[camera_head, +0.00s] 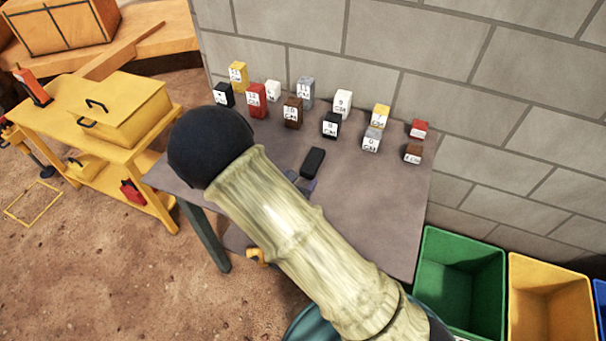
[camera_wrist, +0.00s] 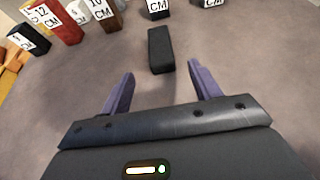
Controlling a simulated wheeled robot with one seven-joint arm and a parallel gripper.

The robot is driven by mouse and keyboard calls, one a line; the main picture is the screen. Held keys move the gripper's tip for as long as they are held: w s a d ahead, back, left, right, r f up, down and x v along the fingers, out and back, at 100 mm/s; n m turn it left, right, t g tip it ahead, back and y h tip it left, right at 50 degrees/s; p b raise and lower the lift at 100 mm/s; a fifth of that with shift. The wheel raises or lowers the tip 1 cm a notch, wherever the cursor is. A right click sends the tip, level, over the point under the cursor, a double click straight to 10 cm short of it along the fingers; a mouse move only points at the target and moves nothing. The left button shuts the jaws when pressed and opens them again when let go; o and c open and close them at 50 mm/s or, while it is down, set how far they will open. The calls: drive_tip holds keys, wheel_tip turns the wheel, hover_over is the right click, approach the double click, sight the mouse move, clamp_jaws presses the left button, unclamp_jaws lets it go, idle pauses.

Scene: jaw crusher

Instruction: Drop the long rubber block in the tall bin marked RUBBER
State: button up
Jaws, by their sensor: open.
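A long black block (camera_head: 313,161), which looks like the rubber block, lies flat on the grey table (camera_head: 360,200). In the wrist view the block (camera_wrist: 161,50) lies ahead of my gripper (camera_wrist: 162,85), roughly in line with the gap between the two purple fingers. The fingers are apart and empty, and the block is beyond their tips. In the head view my arm hides most of my gripper. Green (camera_head: 460,285) and yellow (camera_head: 550,300) bins stand on the floor at the lower right, with a blue bin (camera_head: 601,300) cut off by the edge. No RUBBER marking is readable.
Several blocks labelled in CM stand along the back of the table, including a red one (camera_head: 256,98) and a brown one (camera_head: 292,112). A stone wall (camera_head: 420,50) rises behind. A yellow cart (camera_head: 100,120) stands to the left. The table's right part is clear.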

drive_tip(key=shift+s+a+r, duration=0.1)
drive_tip(key=shift+s+r, duration=0.05)
drive_tip(key=shift+s, duration=0.15)
idle(0.5)
drive_tip(key=d+m+h, duration=0.1)
drive_tip(key=d, duration=0.1)
drive_tip(key=d+r+m+g, duration=0.1)
drive_tip(key=d, duration=0.1)
drive_tip(key=d+m+g+h, duration=0.1)
drive_tip(key=d+m, duration=0.1)
drive_tip(key=shift+s+r+h, duration=0.3)
drive_tip(key=shift+s+r, duration=0.05)
drive_tip(key=s+d+r+m+g, duration=0.3)
drive_tip(key=s+d+m+g, duration=0.6)
drive_tip(key=d+m, duration=0.35)
drive_tip(key=s+r+m+y, duration=0.3)
drive_tip(key=r+m+y, duration=0.4)
drive_tip(key=m, duration=0.8)
drive_tip(key=shift+s+d+t, duration=0.15)
drive_tip(key=shift+s+t, duration=0.2)
drive_tip(key=shift+t, duration=0.05)
